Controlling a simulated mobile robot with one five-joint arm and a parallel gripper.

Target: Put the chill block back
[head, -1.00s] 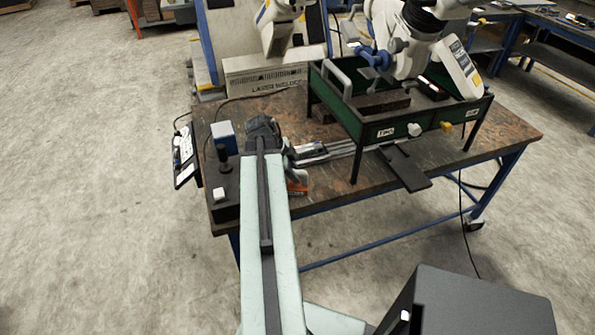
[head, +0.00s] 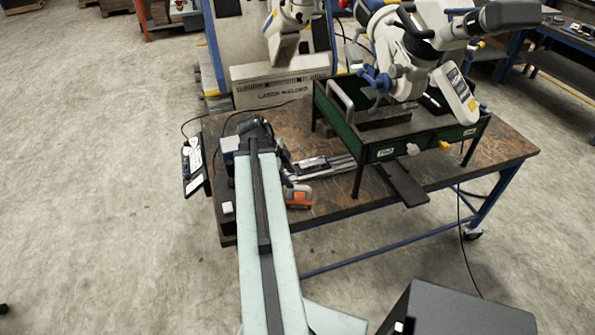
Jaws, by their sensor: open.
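I cannot tell for sure which thing is the chill block. A dark brown bar (head: 385,117) lies in the green-sided stand (head: 400,146) under the microscope (head: 410,45). My gripper (head: 287,166) seems to be the dark part beside the far end of my pale green arm, over the left half of the table. It is mostly hidden by the arm. It is open, and I see nothing held in it.
An orange and grey item (head: 298,196) is near the front edge of the brown worktable (head: 455,168). Metal rails (head: 325,168) run to the stand. A dark plate (head: 402,184) juts past the front edge. A welder box (head: 280,82) stands behind. The floor at left is clear.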

